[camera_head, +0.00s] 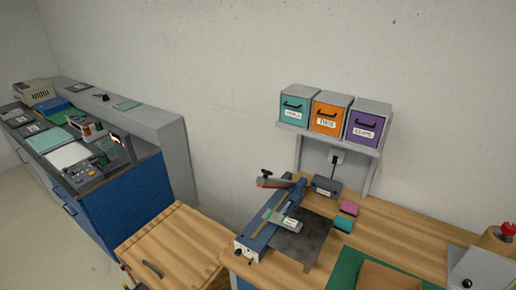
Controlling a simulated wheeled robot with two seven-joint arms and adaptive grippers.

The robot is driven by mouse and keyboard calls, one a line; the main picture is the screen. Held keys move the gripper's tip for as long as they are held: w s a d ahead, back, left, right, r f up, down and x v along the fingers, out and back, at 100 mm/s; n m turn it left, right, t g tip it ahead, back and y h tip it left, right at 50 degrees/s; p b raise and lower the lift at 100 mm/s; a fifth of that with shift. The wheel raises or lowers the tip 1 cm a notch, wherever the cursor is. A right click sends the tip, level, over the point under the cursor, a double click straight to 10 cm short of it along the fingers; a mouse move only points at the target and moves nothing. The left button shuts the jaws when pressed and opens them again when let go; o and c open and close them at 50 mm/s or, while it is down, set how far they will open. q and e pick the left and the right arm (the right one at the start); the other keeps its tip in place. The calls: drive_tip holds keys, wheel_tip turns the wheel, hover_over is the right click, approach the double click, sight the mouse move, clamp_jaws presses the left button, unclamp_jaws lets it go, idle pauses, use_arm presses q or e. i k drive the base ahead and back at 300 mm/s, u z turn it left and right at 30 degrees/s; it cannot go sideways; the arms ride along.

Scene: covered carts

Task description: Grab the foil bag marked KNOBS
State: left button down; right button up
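I see no foil bag marked KNOBS in the head view. A wooden-topped cart (178,243) stands at the bottom, left of the workbench. A dark curved handle (152,269) lies on its closed wooden top, so any inside of the cart is hidden. Neither of my grippers is in view.
A wooden workbench (405,237) holds a blue-and-grey machine (262,232), pink and teal blocks and a green mat (345,268). Teal (293,107), orange (326,117) and purple (365,126) labelled boxes stand on a wall shelf. A cluttered blue cabinet (125,200) is left.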

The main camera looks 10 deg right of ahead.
sight(270, 215)
drive_tip(key=z, duration=0.15)
drive_tip(key=k, duration=0.9)
